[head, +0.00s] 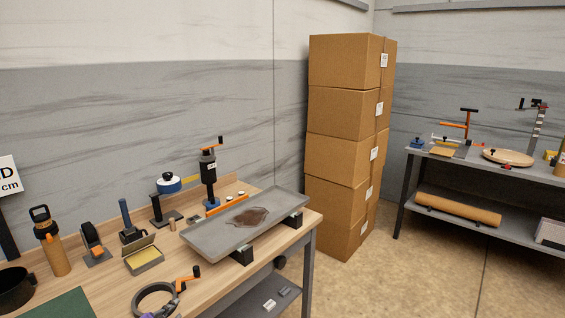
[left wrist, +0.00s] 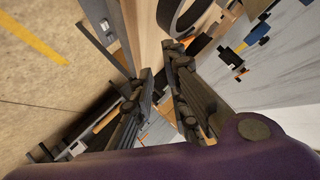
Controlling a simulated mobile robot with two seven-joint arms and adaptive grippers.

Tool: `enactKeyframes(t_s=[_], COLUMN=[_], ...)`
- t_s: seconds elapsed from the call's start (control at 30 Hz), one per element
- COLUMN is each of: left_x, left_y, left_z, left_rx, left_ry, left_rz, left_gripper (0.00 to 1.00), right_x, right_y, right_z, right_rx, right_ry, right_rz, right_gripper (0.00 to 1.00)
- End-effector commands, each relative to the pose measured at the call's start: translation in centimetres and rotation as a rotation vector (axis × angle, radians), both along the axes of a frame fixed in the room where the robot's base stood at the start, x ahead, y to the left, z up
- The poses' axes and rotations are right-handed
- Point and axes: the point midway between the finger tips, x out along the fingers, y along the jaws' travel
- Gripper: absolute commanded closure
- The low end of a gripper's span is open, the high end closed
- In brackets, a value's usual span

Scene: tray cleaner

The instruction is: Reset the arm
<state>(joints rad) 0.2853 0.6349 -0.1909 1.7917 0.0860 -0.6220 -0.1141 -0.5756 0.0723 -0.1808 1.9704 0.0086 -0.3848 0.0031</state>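My left gripper (left wrist: 160,75) shows in the left wrist view with its two dark fingers apart and nothing between them. A purple part of my own arm fills the bottom of that view. In the head view neither gripper can be made out; only a small purple patch shows at the bottom edge. A grey tray (head: 209,240) with a dark brown stain (head: 248,217) rests on black supports at the right end of the wooden workbench (head: 208,283). My right gripper is in neither view.
A grey ring clamp with an orange handle (head: 181,285) lies at the bench's front edge. An orange-brown bottle (head: 57,257), a sponge box (head: 145,261) and a black press (head: 208,170) stand behind. Stacked cartons (head: 340,160) stand beyond the bench. Floor at right is clear.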

Motion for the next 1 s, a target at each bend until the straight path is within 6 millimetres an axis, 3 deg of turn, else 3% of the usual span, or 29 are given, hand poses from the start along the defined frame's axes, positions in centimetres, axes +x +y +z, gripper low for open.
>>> enactKeyframes(t_s=[0.03, 0.2, 0.4, 0.53, 0.6, 0.7, 1.0], left_x=[-3.2, -13.7, -26.8, -33.7, -36.3, -38.6, -39.5], left_y=[-1.7, -6.1, -9.0, -9.7, -9.8, -9.8, -9.6], left_z=[-2.5, -8.5, -13.1, -15.3, -16.1, -16.8, -17.2], left_rx=[-0.073, -0.299, -0.493, -0.544, -0.555, -0.559, -0.554], left_ry=[0.024, 0.091, 0.192, 0.273, 0.307, 0.337, 0.352], left_rz=[0.008, 0.080, 0.250, 0.357, 0.396, 0.425, 0.431], left_gripper=[0.86, 0.86, 0.86, 0.86, 0.86, 0.86, 0.86], right_x=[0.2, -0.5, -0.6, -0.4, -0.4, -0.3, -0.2], right_y=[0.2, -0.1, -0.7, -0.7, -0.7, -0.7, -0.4], right_z=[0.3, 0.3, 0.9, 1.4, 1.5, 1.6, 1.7], right_rx=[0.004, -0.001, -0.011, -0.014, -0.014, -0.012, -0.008], right_ry=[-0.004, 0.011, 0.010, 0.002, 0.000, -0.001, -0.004], right_rz=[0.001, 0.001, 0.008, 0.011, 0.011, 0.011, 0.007], right_gripper=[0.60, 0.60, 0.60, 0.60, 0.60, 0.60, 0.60])
